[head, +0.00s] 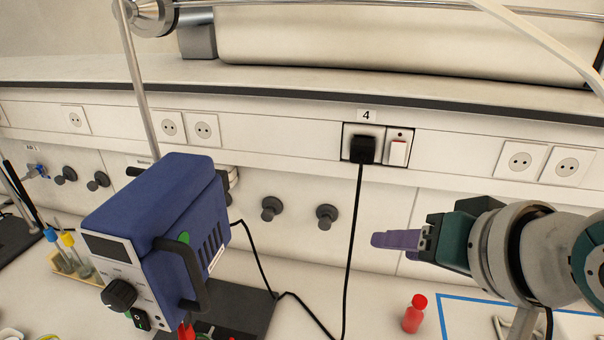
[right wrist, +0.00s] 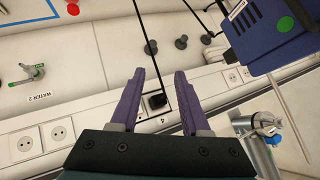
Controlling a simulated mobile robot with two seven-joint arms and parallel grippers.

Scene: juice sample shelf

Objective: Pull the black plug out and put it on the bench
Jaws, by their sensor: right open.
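The black plug (head: 363,149) sits in the wall socket under the label 4, beside a white switch. Its black cord hangs down to the bench (head: 300,257). In the right wrist view the plug (right wrist: 158,101) shows between my fingers but farther off, against the wall panel. My right gripper (head: 374,240) is open and empty, below and to the right of the plug in the head view. It also shows in the right wrist view (right wrist: 158,75), with its two purple fingers apart. My left gripper is not in view.
A blue device (head: 160,240) on a stand is at the left. A small red bottle (head: 414,314) stands on the bench below my right gripper. Dark knobs (head: 327,215) stick out of the wall panel. A shelf edge (head: 300,93) runs above the sockets.

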